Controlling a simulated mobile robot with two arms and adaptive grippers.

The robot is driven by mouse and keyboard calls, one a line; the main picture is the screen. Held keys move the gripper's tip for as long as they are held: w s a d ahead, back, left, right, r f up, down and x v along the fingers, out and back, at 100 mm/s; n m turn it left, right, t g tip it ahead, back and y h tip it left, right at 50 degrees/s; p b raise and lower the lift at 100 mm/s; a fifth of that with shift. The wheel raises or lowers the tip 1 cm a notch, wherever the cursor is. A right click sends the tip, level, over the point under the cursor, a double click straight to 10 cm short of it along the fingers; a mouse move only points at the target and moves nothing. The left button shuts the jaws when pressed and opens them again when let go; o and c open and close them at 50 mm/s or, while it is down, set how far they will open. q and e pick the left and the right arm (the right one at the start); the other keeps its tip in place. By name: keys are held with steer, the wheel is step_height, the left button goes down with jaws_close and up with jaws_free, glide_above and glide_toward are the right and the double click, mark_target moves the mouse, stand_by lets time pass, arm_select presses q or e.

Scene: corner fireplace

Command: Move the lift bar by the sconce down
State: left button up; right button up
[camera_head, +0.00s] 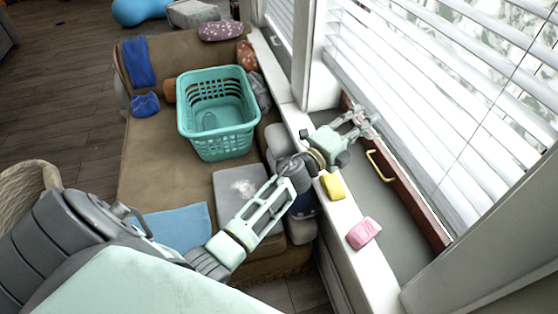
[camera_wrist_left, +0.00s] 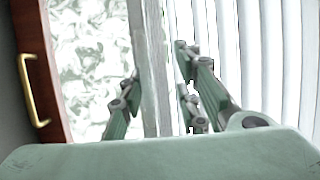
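A pale grey bar (camera_wrist_left: 150,70) along the edge of the white slatted blind (camera_wrist_left: 225,50) runs between my left fingers in the left wrist view; I take it for the lift bar. My left gripper (camera_wrist_left: 158,68) is open, with one finger on each side of the bar and visible gaps to it. In the head view my left gripper (camera_head: 362,119) reaches over the sill to the lower part of the blind (camera_head: 430,90), partly covering its edge. No sconce shows. My right gripper is not in view.
A brown wooden sash rail with a brass handle (camera_head: 380,166) lies below the blind. A yellow sponge (camera_head: 332,187) and a pink block (camera_head: 363,233) rest on the white ledge near my arm. A teal basket (camera_head: 217,112) stands on the brown sofa (camera_head: 150,165).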

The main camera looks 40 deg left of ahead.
arm_select(q)
steer(key=p, duration=1)
glide_toward(386, 75)
steer(key=x, duration=0.4)
steer(key=shift+r, duration=0.1)
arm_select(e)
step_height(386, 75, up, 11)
arm_select(q)
steer(key=f+b+v, duration=0.2)
steer(key=b+v, duration=0.1)
steer(key=v, duration=0.6)
step_height(386, 75, down, 15)
steer(key=a+n+g+y+b, duration=0.1)
steer(key=n+g+y+b, duration=0.1)
steer(key=n+b, duration=0.15)
steer(key=s+f+n+g+y+b, duration=0.1)
steer(key=s+f, duration=0.5)
steer(key=f, duration=0.6)
steer(key=s+a+f+n+g+y+b, duration=0.1)
steer(key=s+f+n+g+b, duration=0.1)
steer(key=s+f+n+g, duration=0.2)
steer(key=s+f+n+g+b, duration=0.2)
steer(key=s+f, duration=0.8)
steer(key=f, duration=1.1)
steer(key=shift+a+n+g+y, duration=0.4)
steer(key=shift+n+g, duration=0.3)
steer(key=shift+n, duration=0.25)
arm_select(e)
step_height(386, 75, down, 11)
